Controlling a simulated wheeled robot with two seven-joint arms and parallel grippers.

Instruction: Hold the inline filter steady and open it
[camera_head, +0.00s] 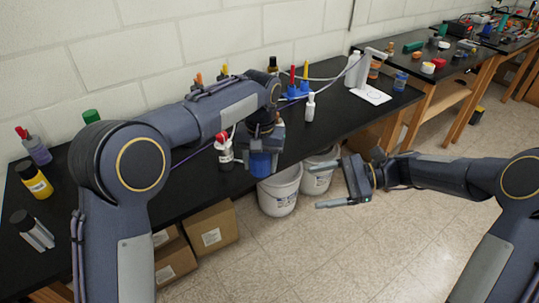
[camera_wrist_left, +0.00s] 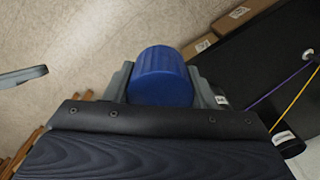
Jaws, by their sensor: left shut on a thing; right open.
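The inline filter shows as a blue ribbed cylinder (camera_head: 261,165) below my left gripper (camera_head: 262,148), out past the front edge of the black bench. In the left wrist view the blue cylinder (camera_wrist_left: 162,75) sits between the two grey fingers of my left gripper (camera_wrist_left: 163,88), which is shut on it. The rest of the filter is hidden by the gripper. My right gripper (camera_head: 342,184) is open and empty, to the right of the filter and apart from it, over the floor. One grey finger (camera_wrist_left: 22,77) shows at the left edge of the left wrist view.
The black bench (camera_head: 335,125) runs along the wall. A red-capped bottle (camera_head: 225,155) stands just left of the filter, and a white bottle (camera_head: 310,108) farther back. White buckets (camera_head: 280,192) and cardboard boxes (camera_head: 211,228) are on the floor below. Open floor lies under my right gripper.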

